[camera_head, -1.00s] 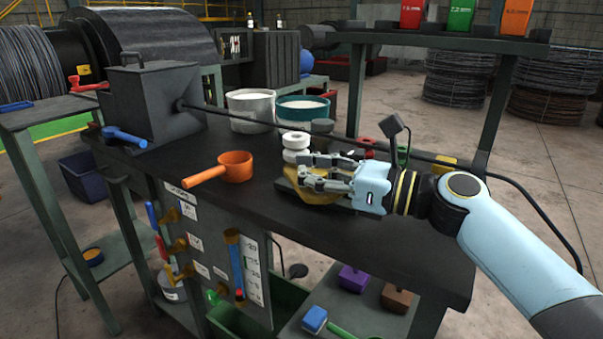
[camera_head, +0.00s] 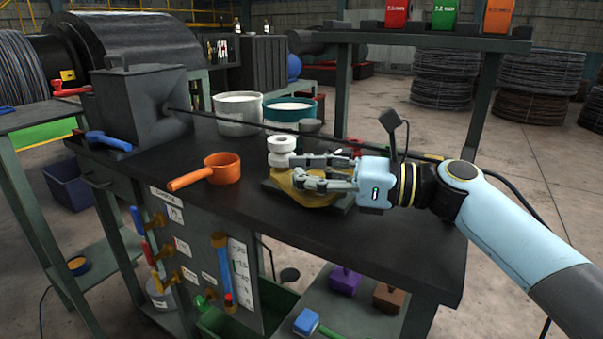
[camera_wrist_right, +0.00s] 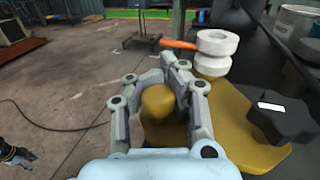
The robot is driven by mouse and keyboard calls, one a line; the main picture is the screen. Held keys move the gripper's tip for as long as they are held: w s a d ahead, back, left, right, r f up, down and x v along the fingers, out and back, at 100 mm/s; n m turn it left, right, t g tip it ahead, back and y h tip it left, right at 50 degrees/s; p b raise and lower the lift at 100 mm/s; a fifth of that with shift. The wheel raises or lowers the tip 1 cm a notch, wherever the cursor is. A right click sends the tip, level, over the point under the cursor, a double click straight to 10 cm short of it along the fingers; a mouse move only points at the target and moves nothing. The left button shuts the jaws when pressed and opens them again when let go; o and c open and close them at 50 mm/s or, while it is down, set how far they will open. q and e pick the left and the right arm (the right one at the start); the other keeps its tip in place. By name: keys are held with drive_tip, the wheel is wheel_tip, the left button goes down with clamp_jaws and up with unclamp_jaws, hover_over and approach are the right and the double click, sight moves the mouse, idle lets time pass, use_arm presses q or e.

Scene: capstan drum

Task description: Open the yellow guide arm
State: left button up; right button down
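The yellow guide arm (camera_head: 301,195) lies flat on a dark base plate on the workbench, partly covered by my right gripper. In the right wrist view, its yellow plate (camera_wrist_right: 238,122) carries a black star-shaped knob (camera_wrist_right: 281,119) and a rounded yellow post (camera_wrist_right: 159,116). White rollers (camera_head: 281,151) stand stacked at its far left side. My right gripper (camera_head: 300,169) reaches in from the right, just above the plate. In the right wrist view, its fingers (camera_wrist_right: 156,82) are drawn in around the yellow post; exact contact is partly hidden. My left gripper does not show.
A dark rod runs from the grey box (camera_head: 143,105) behind the rollers. An orange pan (camera_head: 221,168) stands left of the guide arm. Pots (camera_head: 238,123) stand behind, and a shelf post (camera_head: 487,100) rises at the back right. The bench front middle is clear.

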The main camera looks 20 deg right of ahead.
drive_tip(key=shift+w+d+r, duration=0.15)
drive_tip(key=shift+w+r, duration=0.05)
drive_tip(key=shift+r, duration=0.05)
drive_tip(key=c, duration=1.5)
unclamp_jaws()
drive_tip(key=shift+d+f, duration=0.15)
drive_tip(key=shift+d, duration=0.1)
drive_tip(key=o, duration=0.5)
drive_tip(key=shift+a+f, duration=0.1)
drive_tip(key=shift+s, duration=0.15)
drive_tip(key=v, duration=1.2)
